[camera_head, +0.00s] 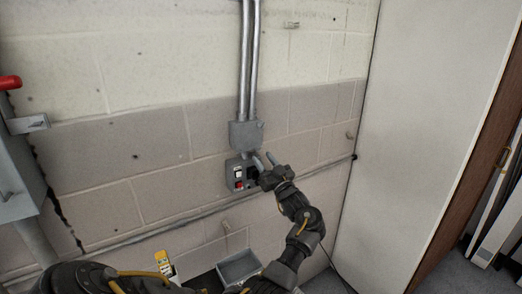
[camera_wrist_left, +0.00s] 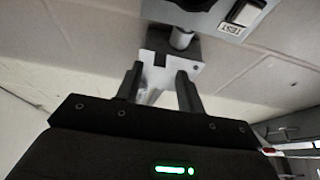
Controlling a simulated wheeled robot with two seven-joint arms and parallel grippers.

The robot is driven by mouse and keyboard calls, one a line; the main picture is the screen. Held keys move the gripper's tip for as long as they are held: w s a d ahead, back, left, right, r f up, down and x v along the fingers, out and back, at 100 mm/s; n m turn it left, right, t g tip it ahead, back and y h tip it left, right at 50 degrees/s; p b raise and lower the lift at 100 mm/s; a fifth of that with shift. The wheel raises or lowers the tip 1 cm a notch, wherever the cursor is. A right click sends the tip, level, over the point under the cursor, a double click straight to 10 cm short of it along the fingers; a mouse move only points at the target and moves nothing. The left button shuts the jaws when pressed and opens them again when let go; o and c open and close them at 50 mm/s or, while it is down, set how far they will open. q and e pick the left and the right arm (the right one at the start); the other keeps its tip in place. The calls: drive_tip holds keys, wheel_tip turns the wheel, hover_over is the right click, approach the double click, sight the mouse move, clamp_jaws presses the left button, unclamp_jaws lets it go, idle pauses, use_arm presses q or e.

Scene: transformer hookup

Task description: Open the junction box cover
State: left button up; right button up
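The grey junction box (camera_head: 246,134) is on the block wall in the head view, below two vertical conduits. In the left wrist view a grey box (camera_wrist_left: 205,50), apparently the junction box, lies beyond my fingertips, with a bright face and a dark notch-like patch. I cannot tell its cover apart from its body. My left gripper (camera_head: 264,160) is just below and right of the box in the head view. In the left wrist view its fingers (camera_wrist_left: 158,80) are apart, with no object clearly held. Contact cannot be told. My right gripper is not in view.
A switch box (camera_head: 232,180) with red and white buttons sits just below the junction box; its TEST label (camera_wrist_left: 229,28) shows in the wrist view. A red handle (camera_head: 9,82) is at far left. A grey tray (camera_head: 240,266) lies below. A white panel (camera_head: 420,120) stands right.

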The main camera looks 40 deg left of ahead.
sight(251, 138)
use_arm(q)
drive_tip(key=shift+p+x, duration=0.4)
drive_tip(key=shift+x, duration=1)
clamp_jaws()
